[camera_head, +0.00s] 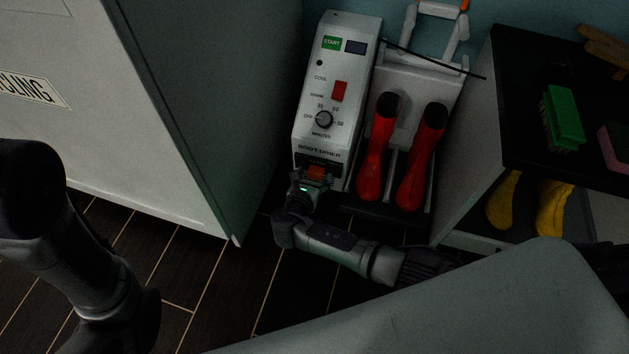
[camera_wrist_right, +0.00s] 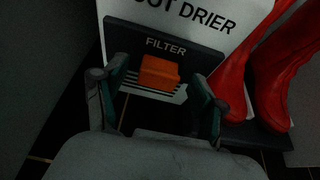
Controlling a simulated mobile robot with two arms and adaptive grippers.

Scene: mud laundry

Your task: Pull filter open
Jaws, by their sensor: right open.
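The boot drier (camera_head: 335,105) is a white upright box with a green START label, a red switch and a dial. At its bottom is a dark filter panel (camera_wrist_right: 170,41) marked FILTER, with an orange tab (camera_wrist_right: 159,73) on it. The tab also shows in the head view (camera_head: 316,172). My right gripper (camera_wrist_right: 155,92) is open, with one finger on each side of the orange tab. I cannot tell whether either finger touches it. My left arm comes in at the left of the head view, but its gripper is out of the picture.
Red boots (camera_head: 418,160) stand on the rack right of the drier. A large pale cabinet (camera_head: 160,90) is on the left. A black-topped shelf (camera_head: 510,130) on the right holds a green brush (camera_head: 562,118), with yellow boots (camera_head: 552,208) below. Dark tiled floor (camera_head: 190,260) lies in front.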

